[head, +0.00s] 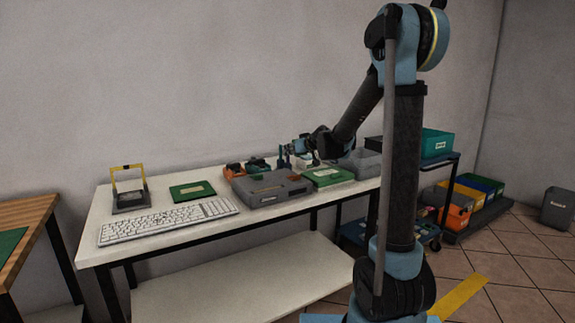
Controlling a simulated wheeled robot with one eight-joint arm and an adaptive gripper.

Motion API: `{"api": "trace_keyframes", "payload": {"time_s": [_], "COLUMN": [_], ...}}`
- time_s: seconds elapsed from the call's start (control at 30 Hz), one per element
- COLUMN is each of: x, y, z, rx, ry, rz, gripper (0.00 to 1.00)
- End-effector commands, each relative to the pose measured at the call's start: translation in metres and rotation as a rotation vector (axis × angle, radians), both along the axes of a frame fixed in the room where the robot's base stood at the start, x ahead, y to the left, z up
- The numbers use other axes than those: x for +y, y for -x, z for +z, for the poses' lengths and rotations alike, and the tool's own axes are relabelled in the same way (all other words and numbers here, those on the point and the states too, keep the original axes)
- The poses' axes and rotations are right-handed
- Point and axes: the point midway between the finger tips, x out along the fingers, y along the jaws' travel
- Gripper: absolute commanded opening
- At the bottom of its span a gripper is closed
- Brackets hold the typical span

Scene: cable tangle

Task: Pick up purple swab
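I cannot make out a purple swab in the head view; it is too small to tell or hidden among the items on the white table (165,218). My gripper (287,150) is at the far end of my arm, low over the back of the table, behind the grey case (270,187). Small dark upright shapes show at its fingertips, and I cannot tell whether they are fingers or an object. Whether it is open or shut is too small to see.
Around the gripper are orange-and-dark items (235,170), a green board (327,176) and a grey bin (362,162). A white keyboard (168,222), another green board (192,190) and a yellow-framed device (130,190) lie to the left. Colored bins (455,205) stand at right.

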Motion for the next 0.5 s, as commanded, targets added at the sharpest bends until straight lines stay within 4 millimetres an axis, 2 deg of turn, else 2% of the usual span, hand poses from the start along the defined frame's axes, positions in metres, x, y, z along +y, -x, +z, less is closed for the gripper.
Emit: {"api": "trace_keyframes", "payload": {"time_s": [0.3, 0.5], "x": [0.019, 0.024], "y": [-0.027, -0.033], "z": [-0.015, -0.018], "rx": [0.000, 0.001], "ry": [0.000, -0.001], "rz": [0.001, 0.000], "gripper": [0.34, 0.34]}}
